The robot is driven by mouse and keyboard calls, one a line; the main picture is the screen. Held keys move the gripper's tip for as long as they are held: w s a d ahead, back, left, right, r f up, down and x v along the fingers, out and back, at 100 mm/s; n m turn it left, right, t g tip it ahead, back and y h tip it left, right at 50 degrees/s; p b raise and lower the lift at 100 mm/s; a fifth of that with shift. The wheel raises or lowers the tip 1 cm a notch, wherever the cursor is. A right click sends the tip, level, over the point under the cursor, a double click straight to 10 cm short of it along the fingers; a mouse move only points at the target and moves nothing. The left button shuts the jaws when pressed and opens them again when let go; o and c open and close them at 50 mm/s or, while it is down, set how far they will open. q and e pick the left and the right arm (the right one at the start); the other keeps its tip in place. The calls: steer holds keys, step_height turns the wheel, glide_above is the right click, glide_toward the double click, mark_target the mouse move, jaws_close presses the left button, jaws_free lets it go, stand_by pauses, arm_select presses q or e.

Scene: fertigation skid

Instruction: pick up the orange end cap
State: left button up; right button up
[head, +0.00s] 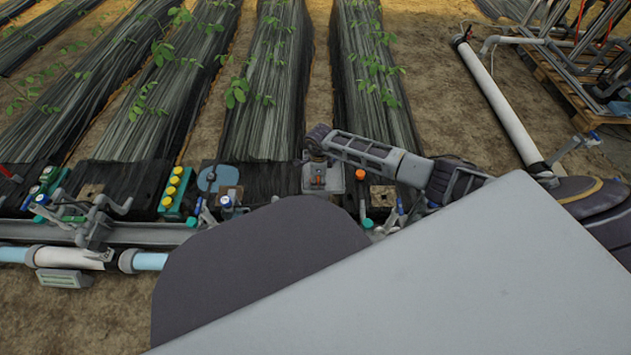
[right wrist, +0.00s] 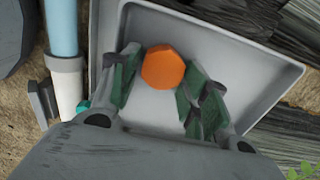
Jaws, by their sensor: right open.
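The orange end cap (right wrist: 163,67) lies in a shallow grey tray (right wrist: 215,33) in the right wrist view. Its top looks many-sided. My right gripper (right wrist: 158,88) is open, with its two green-padded fingers on either side of the cap's near part. I see no clear grip on the cap. In the head view my right gripper (head: 316,142) is over the back of the small grey tray (head: 337,183), where the cap is too small to make out clearly. My left gripper is not in view.
A pipe line (head: 70,257) runs along the bench's front at the left. Green blocks with yellow caps (head: 174,190) and a blue disc (head: 217,178) stand left of the tray. A small orange-topped item (head: 360,174) stands just right of it. Planted rows (head: 265,80) lie behind.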

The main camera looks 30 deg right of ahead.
steer(key=shift+c, duration=0.6)
steer(key=c, duration=0.4)
steer(key=shift+r, duration=0.1)
